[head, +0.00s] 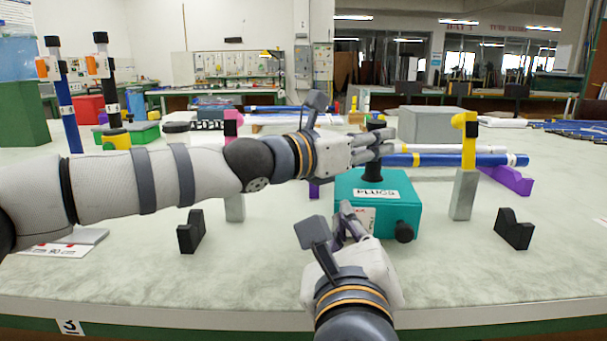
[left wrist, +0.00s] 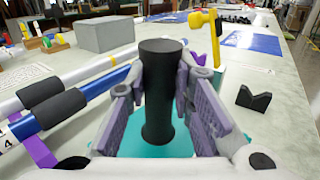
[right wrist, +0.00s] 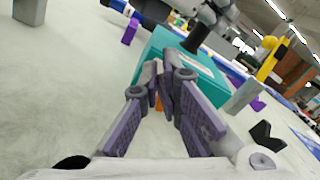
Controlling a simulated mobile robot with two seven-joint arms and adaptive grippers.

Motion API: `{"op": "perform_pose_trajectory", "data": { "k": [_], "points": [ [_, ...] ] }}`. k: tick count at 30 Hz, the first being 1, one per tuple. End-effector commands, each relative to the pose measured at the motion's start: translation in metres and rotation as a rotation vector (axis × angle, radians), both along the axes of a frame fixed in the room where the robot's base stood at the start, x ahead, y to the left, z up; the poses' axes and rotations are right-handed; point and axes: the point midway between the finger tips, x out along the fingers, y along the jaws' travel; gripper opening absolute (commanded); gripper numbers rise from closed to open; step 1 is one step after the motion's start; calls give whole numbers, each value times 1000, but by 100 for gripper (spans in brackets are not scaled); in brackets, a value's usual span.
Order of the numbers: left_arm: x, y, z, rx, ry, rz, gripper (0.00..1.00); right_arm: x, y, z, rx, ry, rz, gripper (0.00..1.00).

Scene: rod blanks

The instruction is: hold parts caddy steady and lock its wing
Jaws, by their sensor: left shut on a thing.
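The parts caddy (head: 395,213) is a teal box with a PLUGS label, upright on the table. It has a black upright handle (left wrist: 162,85) on top and a black knob (head: 404,232) at its front right. My left gripper (head: 380,147) is shut around that handle, one finger on each side. My right gripper (head: 347,212) is low at the caddy's front face, its fingertips close together. In the right wrist view a small orange piece (right wrist: 158,103) shows between the fingers, against the teal box (right wrist: 150,62). The fingers hide most of it, and I cannot tell whether they grip it.
Black V-blocks stand left (head: 190,231) and right (head: 514,229) of the caddy. A grey post with a yellow top (head: 466,165) stands close to its right. Blue and white rods (head: 455,159) lie behind. The table front is mostly clear.

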Motion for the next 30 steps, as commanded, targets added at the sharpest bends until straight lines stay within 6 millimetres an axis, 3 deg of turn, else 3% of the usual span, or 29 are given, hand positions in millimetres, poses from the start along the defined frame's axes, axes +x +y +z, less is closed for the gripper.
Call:
{"op": "perform_pose_trajectory", "data": {
  "k": [1,12,22,30],
  "points": [
    [-3,-3,-7,5,13,-8,0,2,-5,2,-1,-5,-13,0],
    [-3,-3,-8,8,14,-7,0,1,-14,8,-1,-6,-11,0],
    [-3,-3,-9,9,13,-7,0,-1,-11,16,1,-8,-7,0],
    [-1,-2,-8,9,11,-4,0,-39,-5,15,3,-5,-1,0]
  ]
}}
